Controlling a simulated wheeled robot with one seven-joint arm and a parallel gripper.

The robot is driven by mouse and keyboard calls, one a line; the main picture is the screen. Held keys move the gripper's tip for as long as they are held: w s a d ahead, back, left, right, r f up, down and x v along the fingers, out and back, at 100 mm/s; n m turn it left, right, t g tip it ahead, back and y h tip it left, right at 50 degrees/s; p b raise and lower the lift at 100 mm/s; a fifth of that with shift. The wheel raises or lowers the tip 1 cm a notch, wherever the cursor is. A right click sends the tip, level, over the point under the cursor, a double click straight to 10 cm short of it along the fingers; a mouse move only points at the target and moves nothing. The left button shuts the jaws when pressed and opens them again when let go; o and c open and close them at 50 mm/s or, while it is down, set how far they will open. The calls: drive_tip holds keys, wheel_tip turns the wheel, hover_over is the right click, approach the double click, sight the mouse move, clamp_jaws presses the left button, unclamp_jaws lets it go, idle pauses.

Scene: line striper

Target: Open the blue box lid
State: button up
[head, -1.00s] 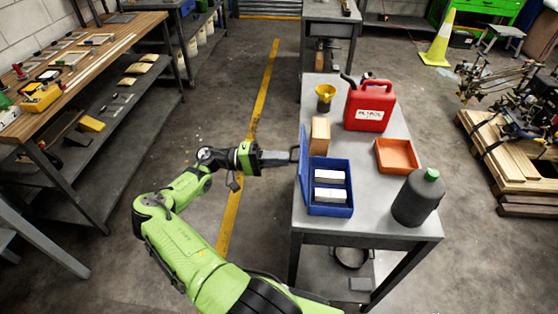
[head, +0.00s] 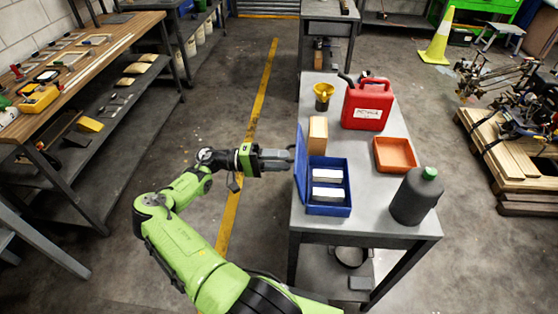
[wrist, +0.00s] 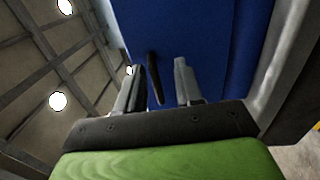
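The blue box (head: 328,208) stands on the grey table with its lid (head: 300,165) raised, standing roughly upright along the box's left side. Two white blocks (head: 327,175) lie inside. My gripper (head: 290,160) is at the left, outer face of the lid, level with its upper part. In the wrist view the lid's blue face (wrist: 205,40) fills the upper middle. A dark handle (wrist: 154,80) on it shows between my two fingers, close to the left finger and clear of the right one. The fingers are apart.
On the table (head: 365,215) are a cardboard-coloured block (head: 318,134), a yellow funnel (head: 323,92), a red petrol can (head: 367,106), an orange tray (head: 395,155) and a dark bottle (head: 414,197) with a green cap. Floor left of the table is clear up to the workbench (head: 90,50).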

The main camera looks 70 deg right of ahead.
drive_tip(key=b+v, duration=0.3)
drive_tip(key=v, duration=1.3)
drive_tip(key=shift+s, duration=0.1)
